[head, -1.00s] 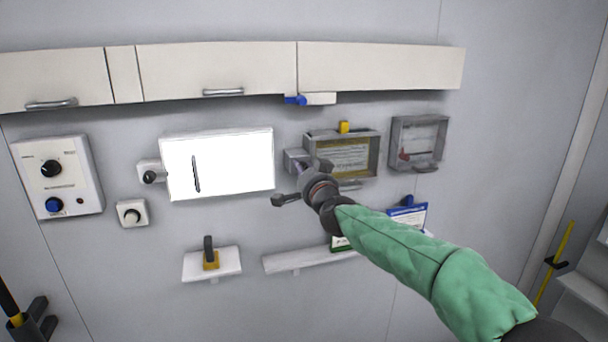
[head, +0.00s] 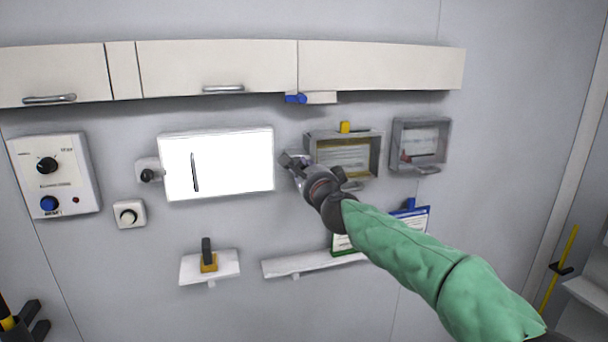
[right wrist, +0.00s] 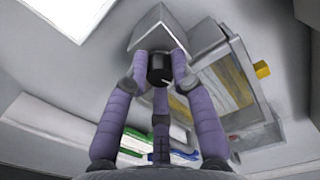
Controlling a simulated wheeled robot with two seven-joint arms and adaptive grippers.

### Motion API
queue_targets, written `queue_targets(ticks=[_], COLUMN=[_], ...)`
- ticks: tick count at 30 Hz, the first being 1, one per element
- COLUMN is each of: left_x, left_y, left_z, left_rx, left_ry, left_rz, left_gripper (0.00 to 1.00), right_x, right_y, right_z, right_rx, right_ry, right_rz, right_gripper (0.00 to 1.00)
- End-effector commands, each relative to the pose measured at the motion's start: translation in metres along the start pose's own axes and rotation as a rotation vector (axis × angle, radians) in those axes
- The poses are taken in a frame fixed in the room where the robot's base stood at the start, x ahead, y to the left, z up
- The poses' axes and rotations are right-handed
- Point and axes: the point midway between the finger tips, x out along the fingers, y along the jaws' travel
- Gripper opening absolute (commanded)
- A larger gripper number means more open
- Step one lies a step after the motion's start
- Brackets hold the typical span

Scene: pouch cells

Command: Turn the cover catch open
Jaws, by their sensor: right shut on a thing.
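The cover catch is a black round knob (right wrist: 160,68) on a small grey block (right wrist: 152,27), seen in the right wrist view. My right gripper (right wrist: 160,72) is shut on this knob, with fingers on both sides of it. In the head view my right gripper (head: 297,162) is at the left side of the framed cover box (head: 377,158) and hides the knob. The box has a yellow tab (head: 345,127) on top, which also shows in the right wrist view (right wrist: 262,69). The cover looks closed. My left gripper is not in view.
A bright white panel (head: 230,165) is close left of my gripper. A second grey box (head: 446,145) hangs to the right. Below are a shelf (head: 290,266) and upright cards (head: 415,219), partly behind my arm. Cabinets (head: 380,66) run above.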

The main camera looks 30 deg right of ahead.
Motion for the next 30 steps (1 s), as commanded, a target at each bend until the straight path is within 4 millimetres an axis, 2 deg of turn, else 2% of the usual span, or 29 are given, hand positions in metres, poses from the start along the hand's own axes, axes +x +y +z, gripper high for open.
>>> queue_targets(ticks=[6,13,30], left_x=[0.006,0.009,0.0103], left_y=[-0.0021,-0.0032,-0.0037], left_z=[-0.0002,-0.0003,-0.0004], left_rx=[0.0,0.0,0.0], left_ry=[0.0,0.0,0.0], left_rz=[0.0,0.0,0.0], left_gripper=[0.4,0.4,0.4], right_x=[-0.0003,-0.0003,0.0], right_y=[-0.0008,-0.0004,0.0005], right_z=[-0.0016,-0.0015,-0.0013], right_rx=[0.162,0.275,0.335], right_ry=[0.003,0.003,0.003], right_rz=[-0.004,-0.003,-0.001], right_gripper=[0.0,0.0,0.0])
